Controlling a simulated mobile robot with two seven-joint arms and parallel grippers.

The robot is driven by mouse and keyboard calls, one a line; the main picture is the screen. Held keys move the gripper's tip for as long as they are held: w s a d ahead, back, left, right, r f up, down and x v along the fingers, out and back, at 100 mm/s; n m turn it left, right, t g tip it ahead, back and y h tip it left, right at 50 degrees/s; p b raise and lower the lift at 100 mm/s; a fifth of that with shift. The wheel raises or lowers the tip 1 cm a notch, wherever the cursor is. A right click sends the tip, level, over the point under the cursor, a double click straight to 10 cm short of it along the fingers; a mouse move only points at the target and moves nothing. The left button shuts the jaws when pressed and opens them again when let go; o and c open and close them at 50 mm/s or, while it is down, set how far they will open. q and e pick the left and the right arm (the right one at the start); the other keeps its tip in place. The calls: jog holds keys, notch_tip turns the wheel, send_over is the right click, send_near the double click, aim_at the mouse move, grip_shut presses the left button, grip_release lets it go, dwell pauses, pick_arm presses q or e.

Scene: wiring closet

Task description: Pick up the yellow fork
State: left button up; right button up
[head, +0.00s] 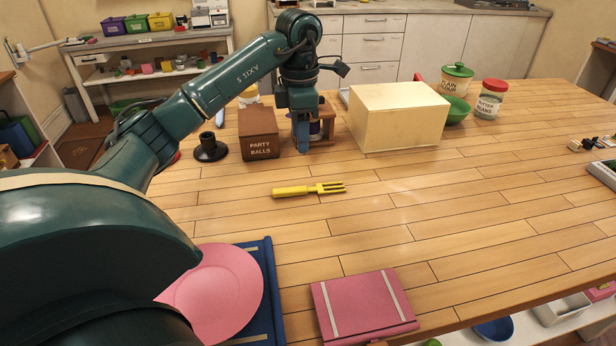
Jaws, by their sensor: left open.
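The yellow fork (308,189) lies flat on the wooden table, its handle to the left and its tines to the right. Nothing covers it. My left gripper (303,148) points down behind the fork, between the brown box and the cream box, and is apart from the fork. Its jaws are open, and part of a small brown wooden item shows behind and beside them. My right gripper is not in view.
The brown "Party Balls" box (259,133) and a black stand (210,147) are left of the gripper; the cream box (398,116) is right. A pink plate (222,290) and pink book (363,305) lie nearer. The table around the fork is clear.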

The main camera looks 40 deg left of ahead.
pick_arm(q)
send_over(302, 188)
notch_tip(302, 188, down, 7)
jog(key=shift+a+f, duration=0.1)
jog(key=shift+f, duration=0.05)
jog(key=shift+f+p, duration=0.65)
jog(key=shift+f, duration=2.25)
jog(key=shift+c, duration=0.4)
jog(key=c, duration=0.7)
jog(key=shift+r, duration=0.1)
